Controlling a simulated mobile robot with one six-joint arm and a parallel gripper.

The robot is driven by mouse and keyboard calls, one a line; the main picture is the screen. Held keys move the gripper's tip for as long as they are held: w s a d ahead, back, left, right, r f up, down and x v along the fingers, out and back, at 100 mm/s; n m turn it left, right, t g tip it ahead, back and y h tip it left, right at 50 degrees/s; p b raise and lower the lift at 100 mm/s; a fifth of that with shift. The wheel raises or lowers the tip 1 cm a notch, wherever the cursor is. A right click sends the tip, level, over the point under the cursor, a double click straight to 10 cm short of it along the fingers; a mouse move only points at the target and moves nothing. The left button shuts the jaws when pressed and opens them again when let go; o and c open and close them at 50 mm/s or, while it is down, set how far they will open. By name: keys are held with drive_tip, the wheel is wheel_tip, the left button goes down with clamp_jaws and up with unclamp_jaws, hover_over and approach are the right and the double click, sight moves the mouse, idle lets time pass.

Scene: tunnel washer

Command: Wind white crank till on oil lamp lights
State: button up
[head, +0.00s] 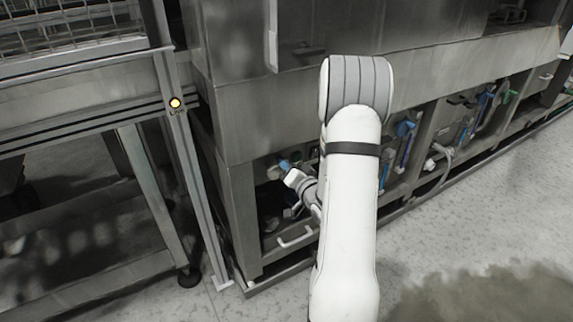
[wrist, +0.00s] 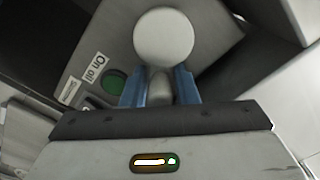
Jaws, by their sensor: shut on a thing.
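In the wrist view the white crank (wrist: 163,38) shows a round white knob on a short grey stem. My gripper (wrist: 160,86) has its two blue fingers on either side of that stem, shut on it. Left of the fingers is the round on oil lamp (wrist: 114,83), a dull dark green with no visible glow, beside a white label reading "On oil" (wrist: 93,69).
The steel machine (head: 250,110) has a row of low open bays with blue valve handles (head: 405,145). A white bar handle (head: 296,238) sits low in the left bay.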

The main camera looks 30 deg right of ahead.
drive_tip(key=shift+d, duration=0.15)
drive_tip(key=o, duration=0.8)
drive_tip(key=s+p, duration=0.1)
drive_tip(key=s, duration=0.6)
drive_tip(key=shift+s, duration=0.4)
drive_tip(key=shift+s+d+f, duration=0.1)
